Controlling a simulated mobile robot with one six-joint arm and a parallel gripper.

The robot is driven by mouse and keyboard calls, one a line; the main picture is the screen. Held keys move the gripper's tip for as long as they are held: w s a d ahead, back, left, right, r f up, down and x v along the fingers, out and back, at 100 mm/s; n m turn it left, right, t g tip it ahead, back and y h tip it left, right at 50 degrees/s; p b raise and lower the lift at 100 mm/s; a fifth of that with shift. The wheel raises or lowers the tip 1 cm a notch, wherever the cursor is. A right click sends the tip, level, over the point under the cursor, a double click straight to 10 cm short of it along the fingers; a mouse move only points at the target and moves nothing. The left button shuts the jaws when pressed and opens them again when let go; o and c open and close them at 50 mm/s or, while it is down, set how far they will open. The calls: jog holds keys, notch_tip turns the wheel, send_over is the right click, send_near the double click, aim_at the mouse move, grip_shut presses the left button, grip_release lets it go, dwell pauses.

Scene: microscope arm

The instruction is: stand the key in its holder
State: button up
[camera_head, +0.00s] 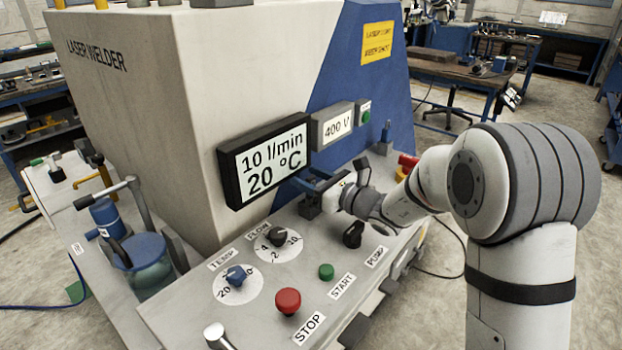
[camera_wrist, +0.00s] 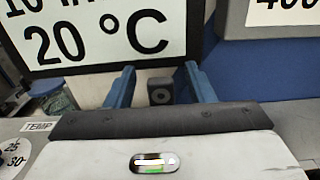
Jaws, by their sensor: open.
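My gripper (camera_head: 310,184) has blue fingers and reaches over the console, just in front of the display. In the wrist view my gripper (camera_wrist: 158,82) is open, with its two fingers well apart. A small dark block with a round socket or ring on its face (camera_wrist: 160,91) shows between the fingers, and I see no contact. The dark block also shows in the head view (camera_head: 308,207), below the fingertips. A small blue upright piece (camera_head: 387,132) stands at a grey block farther back on the console. I cannot tell for certain which of these is the key or its holder.
The display (camera_head: 264,160) reads 10 l/min and 20 °C and stands close to my fingers. The black pump knob (camera_head: 353,234), green start button (camera_head: 326,271), red stop button (camera_head: 287,301), and flow and temp dials (camera_head: 235,275) stick up from the console.

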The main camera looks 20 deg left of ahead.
jog(key=v, duration=0.7)
jog(key=shift+d+b, duration=0.35)
jog(key=shift+s, duration=0.15)
jog(key=s+d+r+n+g+h+p, duration=0.1)
jog(key=s+d+n+g+h+p, duration=0.2)
jog(key=s+n, duration=0.4)
jog(key=s+d+n+g+h, duration=0.3)
jog(key=s+d+n, duration=0.3)
jog(key=s, duration=0.3)
jog(key=s+d+n+t+h+p, duration=0.1)
jog(key=s+d+n+h, duration=0.3)
jog(key=d, duration=0.6)
jog(key=s+d+n+h+p, duration=0.2)
jog(key=s+d+n+h, duration=0.2)
jog(key=d, duration=0.6)
jog(key=r+n+h, duration=0.1)
jog(key=h, duration=0.1)
jog(key=shift+s+t+h, duration=0.25)
jog(key=shift+t+h, duration=0.05)
jog(key=shift+t, duration=0.1)
